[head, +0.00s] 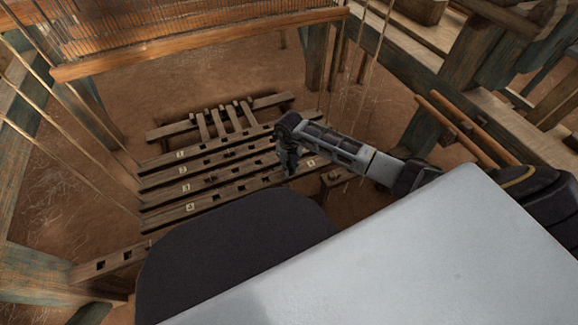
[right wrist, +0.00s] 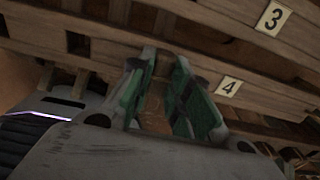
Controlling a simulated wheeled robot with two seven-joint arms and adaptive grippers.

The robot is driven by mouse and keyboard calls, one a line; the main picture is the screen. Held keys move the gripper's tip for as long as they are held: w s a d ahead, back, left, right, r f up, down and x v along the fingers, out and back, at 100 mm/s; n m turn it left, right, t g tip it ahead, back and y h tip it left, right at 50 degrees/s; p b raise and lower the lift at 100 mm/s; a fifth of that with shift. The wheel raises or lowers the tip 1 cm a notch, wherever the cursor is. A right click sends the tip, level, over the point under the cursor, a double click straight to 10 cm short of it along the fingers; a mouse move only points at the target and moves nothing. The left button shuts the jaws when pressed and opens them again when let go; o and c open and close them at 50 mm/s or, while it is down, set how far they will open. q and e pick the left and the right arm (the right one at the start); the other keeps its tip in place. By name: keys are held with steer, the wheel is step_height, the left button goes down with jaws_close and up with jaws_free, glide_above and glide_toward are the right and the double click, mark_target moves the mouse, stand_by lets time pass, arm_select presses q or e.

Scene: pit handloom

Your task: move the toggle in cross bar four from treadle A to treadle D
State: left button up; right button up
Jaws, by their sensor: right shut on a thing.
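Cross bar four (head: 225,197) is the nearest of the stacked wooden cross bars. Its white label 4 shows near its left end, and a label 4 (right wrist: 229,87) also shows in the right wrist view. My right gripper (head: 288,170) is at the right part of this bar; its green-padded fingers (right wrist: 167,75) reach to the bar's edge in the right wrist view. It is shut on the toggle, which is mostly hidden between the fingers. The treadles (head: 218,122) are short slats behind the bars; their letters cannot be read. My left gripper is not in view.
Cross bar three (head: 215,182) lies just behind, with label 3 (right wrist: 272,17). Cords (head: 70,115) hang at the left and a wooden beam (head: 200,48) crosses above. Bare earth floor surrounds the bars.

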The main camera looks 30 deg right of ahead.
mark_target(289, 167)
steer(key=o, duration=1)
steer(key=shift+c, duration=0.2)
step_height(289, 167, up, 12)
stand_by(0.7)
